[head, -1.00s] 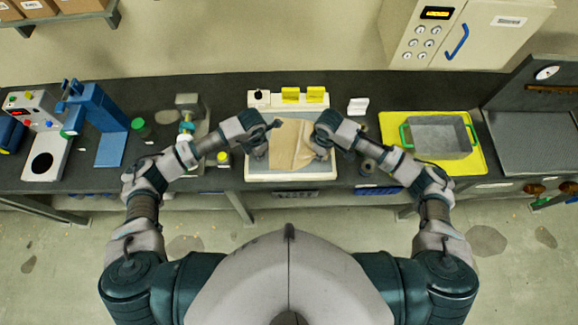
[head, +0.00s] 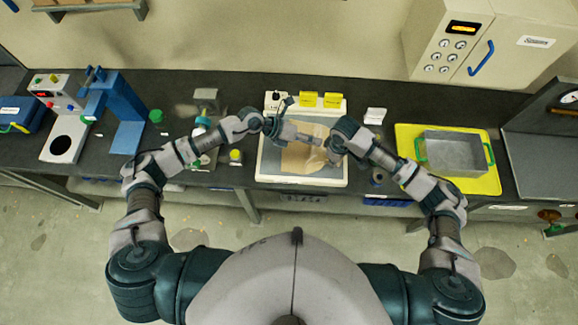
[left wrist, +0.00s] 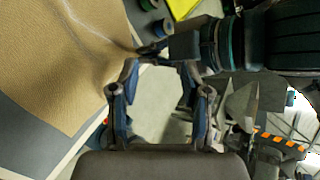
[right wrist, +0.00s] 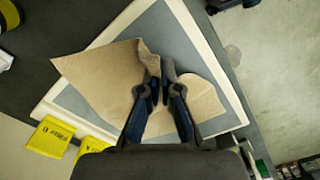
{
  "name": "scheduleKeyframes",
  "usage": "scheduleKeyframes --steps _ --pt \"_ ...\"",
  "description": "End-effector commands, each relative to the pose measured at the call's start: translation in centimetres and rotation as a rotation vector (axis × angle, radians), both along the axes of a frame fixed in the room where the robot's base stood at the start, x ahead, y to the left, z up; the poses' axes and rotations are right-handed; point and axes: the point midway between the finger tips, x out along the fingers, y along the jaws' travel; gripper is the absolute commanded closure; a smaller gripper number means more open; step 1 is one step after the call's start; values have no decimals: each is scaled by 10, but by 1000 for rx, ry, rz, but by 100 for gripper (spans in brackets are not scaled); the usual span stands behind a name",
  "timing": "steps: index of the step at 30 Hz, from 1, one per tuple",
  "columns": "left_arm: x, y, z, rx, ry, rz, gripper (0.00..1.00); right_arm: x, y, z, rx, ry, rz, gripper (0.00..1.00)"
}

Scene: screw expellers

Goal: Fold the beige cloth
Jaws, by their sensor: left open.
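The beige cloth (head: 297,158) lies on the grey pad of a white-rimmed tray (head: 265,180), partly hidden by my arms. In the right wrist view the cloth (right wrist: 100,78) has a raised, bunched ridge at my right gripper (right wrist: 161,66). The right fingers are close together and pinch the cloth there. My left gripper (head: 317,138) is above the back part of the tray, pointing right. In the left wrist view its jaws (left wrist: 158,62) are open and empty, with the cloth (left wrist: 65,65) to their left and the right gripper just beyond them.
A metal bin (head: 455,152) sits on a yellow mat (head: 490,187) to the right. A blue press (head: 122,107) and small bottles stand to the left. The two grippers are close together.

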Motion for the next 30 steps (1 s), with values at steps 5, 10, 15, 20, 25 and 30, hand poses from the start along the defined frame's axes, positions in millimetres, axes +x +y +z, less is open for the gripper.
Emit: scheduleKeyframes --steps 5,10,15,20,25,30 --pt "5 -11 70 -464 216 249 53 0 3 0 -4 0 0 100" --pt "35 22 106 -795 479 577 53 0 5 0 -6 0 0 100" --pt "58 71 87 -961 790 964 53 0 5 0 -5 1 0 100" --pt "46 108 30 -933 1115 1334 53 0 3 0 -3 1 0 100" --pt "-5 124 -29 -736 1424 1630 53 0 0 0 0 0 0 100" --pt "-55 130 -58 -528 1613 1773 53 1 1 0 -1 1 0 100"
